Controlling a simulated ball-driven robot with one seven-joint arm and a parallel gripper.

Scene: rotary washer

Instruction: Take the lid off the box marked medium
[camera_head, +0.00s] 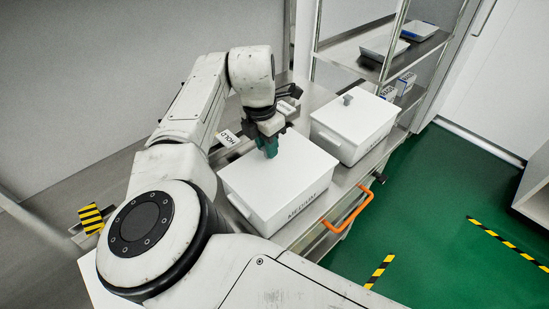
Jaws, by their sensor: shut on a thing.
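The white box marked MEDIUM (303,207) stands on the steel bench, its label on the front side. Its flat white lid (305,163) lies level over the box, and I see no clear gap between them. My gripper (268,149), with dark green fingers, points down at the rear left part of the lid. It is shut on the lid's knob, which the fingers hide.
A second white box (345,147) with a lid and grey knob (347,99) stands close behind to the right. An orange handle (348,210) sticks out at the bench front. A HOLD sign (227,138) lies left of my gripper. Shelves (370,50) stand behind.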

